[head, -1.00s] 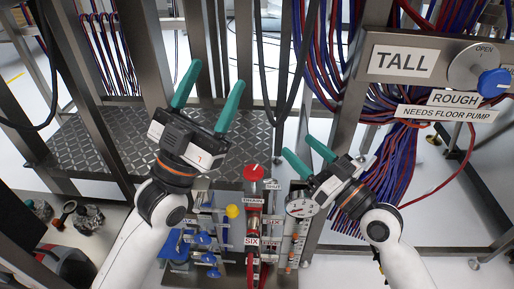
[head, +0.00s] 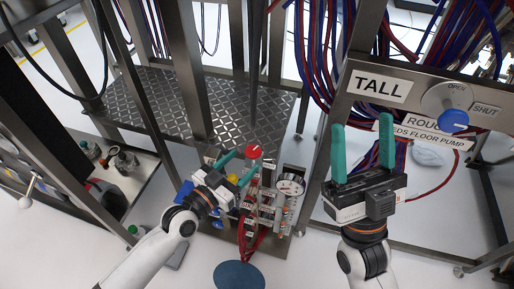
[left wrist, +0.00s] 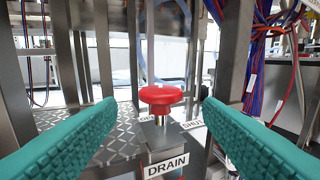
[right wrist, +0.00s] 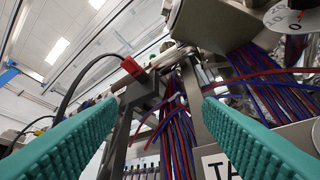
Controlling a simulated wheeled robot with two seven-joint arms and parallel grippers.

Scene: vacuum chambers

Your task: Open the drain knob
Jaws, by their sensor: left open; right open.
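The red drain knob (head: 253,152) stands on top of the valve panel in the head view. In the left wrist view the red knob (left wrist: 160,98) is centred between my fingers, above a plate labelled DRAIN (left wrist: 166,165). My left gripper (head: 236,168) is open, its teal fingers pointing toward the knob from the left; the knob appears slightly beyond the fingertips and I see no contact. My right gripper (head: 362,138) is open and empty, fingers pointing up, in front of the frame below the TALL sign.
A gauge (head: 290,186) and several small valves stand beside the knob. A blue knob (head: 453,121) is on the TALL panel (head: 381,86) at right. Metal posts and cable bundles (head: 345,60) crowd the back. A diamond-plate platform (head: 215,100) lies behind the valves.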

